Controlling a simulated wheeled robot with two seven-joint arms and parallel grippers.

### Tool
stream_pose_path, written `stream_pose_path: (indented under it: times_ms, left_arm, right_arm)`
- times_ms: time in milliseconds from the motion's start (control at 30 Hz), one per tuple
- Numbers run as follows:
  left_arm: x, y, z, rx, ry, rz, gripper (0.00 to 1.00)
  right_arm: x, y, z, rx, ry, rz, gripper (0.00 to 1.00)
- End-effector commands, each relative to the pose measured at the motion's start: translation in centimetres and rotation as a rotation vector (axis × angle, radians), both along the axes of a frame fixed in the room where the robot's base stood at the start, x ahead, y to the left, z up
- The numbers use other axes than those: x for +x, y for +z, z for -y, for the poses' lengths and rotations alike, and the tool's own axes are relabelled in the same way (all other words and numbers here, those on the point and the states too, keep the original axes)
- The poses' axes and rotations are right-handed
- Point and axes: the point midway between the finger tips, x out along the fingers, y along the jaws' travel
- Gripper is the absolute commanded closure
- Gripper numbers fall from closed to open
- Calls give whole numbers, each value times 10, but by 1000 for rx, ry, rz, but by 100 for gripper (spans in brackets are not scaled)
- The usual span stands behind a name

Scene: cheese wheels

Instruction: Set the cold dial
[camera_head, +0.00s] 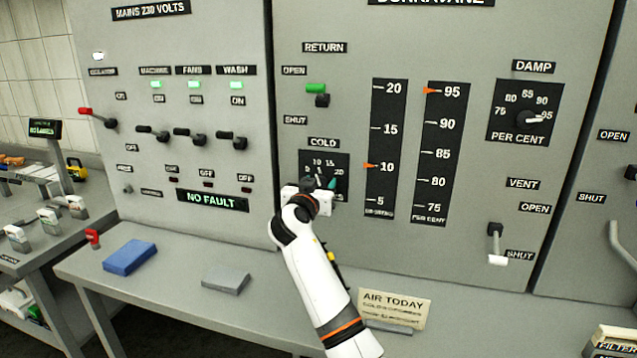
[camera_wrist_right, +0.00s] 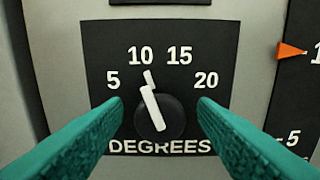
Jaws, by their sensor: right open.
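The cold dial (camera_wrist_right: 159,117) is a dark round knob with a white pointer on a black plate marked 5, 10, 15, 20 and DEGREES. My right gripper (camera_head: 322,184) is in front of the plate. In the right wrist view its two teal fingers (camera_wrist_right: 160,112) are apart, one on each side of the knob, with nothing between them touching. My left gripper is not in view.
Beside the dial are two vertical scales, degrees (camera_head: 386,190) and per cent (camera_head: 441,190), with orange markers. A DAMP dial (camera_head: 526,112) is further right. Below, a grey shelf (camera_head: 190,290) holds a blue block (camera_head: 130,257), a grey block (camera_head: 226,279) and an AIR TODAY card (camera_head: 394,307).

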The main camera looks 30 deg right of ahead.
Motion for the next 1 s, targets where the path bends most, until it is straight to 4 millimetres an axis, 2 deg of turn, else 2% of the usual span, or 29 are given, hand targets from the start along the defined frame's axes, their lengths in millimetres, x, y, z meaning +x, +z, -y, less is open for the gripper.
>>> stream_pose_path:
  times_ms: [267,533,767,1000]
  left_arm:
    - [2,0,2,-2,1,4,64]
    - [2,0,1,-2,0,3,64]
    - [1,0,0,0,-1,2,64]
    - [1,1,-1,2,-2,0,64]
  right_arm:
    - [1,0,1,1,0,1,47]
    - [1,0,1,0,0,0,90]
    - [1,0,1,-13,0,-15,90]
    - [1,0,0,-88,0,-103,90]
